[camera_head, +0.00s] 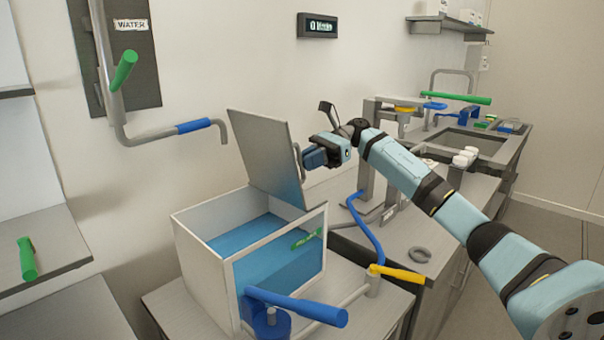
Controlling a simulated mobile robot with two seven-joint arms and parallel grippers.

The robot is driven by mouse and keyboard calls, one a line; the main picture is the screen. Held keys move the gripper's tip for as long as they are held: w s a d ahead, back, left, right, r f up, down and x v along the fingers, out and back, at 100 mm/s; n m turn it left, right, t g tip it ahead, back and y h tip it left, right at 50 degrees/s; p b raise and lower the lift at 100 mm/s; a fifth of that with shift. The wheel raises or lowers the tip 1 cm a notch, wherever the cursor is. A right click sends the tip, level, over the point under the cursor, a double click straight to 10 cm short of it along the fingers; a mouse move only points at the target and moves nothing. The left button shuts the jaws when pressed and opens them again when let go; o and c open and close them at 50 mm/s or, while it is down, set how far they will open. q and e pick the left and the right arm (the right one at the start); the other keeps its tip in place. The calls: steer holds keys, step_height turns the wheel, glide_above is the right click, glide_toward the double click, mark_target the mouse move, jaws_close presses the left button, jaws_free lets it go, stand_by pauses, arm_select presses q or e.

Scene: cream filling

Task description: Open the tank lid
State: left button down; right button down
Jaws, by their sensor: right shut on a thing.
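The tank (195,262) is a white-framed box with clear sides and blue liquid inside, standing on a grey cabinet. Its grey lid (262,152) is raised and tilted steeply, so the tank's top is open and the liquid shows. My right gripper (304,160) is at the lid's right side and shut on the lid handle (298,157), which is mostly hidden by the gripper. My left gripper is not in view.
A pipe with a blue grip (194,126) runs along the wall above left. A counter with a sink (470,143) lies at the back right.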

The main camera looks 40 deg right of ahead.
steer(key=shift+d+f+y+b, duration=0.15)
steer(key=shift+d+y+b, duration=0.25)
steer(key=shift+d, duration=0.1)
steer(key=c, duration=1.2)
jaws_free()
steer(key=shift+o, duration=0.2)
steer(key=v, duration=1.4)
steer(key=shift+a, duration=0.1)
